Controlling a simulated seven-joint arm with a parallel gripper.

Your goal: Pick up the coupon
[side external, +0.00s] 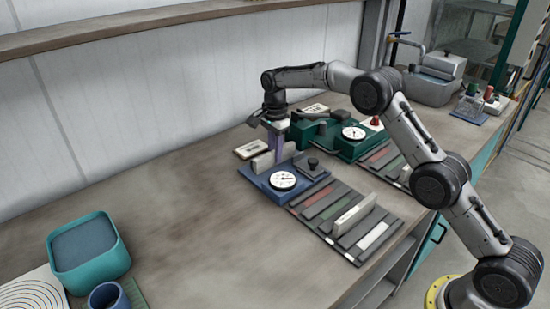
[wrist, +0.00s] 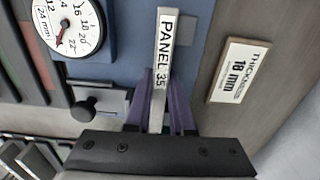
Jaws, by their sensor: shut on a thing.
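The coupon is a thin pale slab with "PANEL 35" printed along its top edge (wrist: 163,60) in the wrist view. My gripper (wrist: 160,115) has purple fingers, one on each side of the slab, and is shut on it. In the side external view my gripper (side external: 275,140) points down at the back of the blue dial gauge base (side external: 262,184), and the pale slab (side external: 263,162) shows beside the fingers. The slab's lower edge is hard to see, so I cannot tell whether it touches the base.
The white dial (side external: 283,180) and a dark knobbed block (side external: 312,168) sit on the blue base. A card reading "18 mm" (wrist: 238,70) lies beside it. A green dial device (side external: 345,145) stands close behind. A slotted rack (side external: 345,215) is in front.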

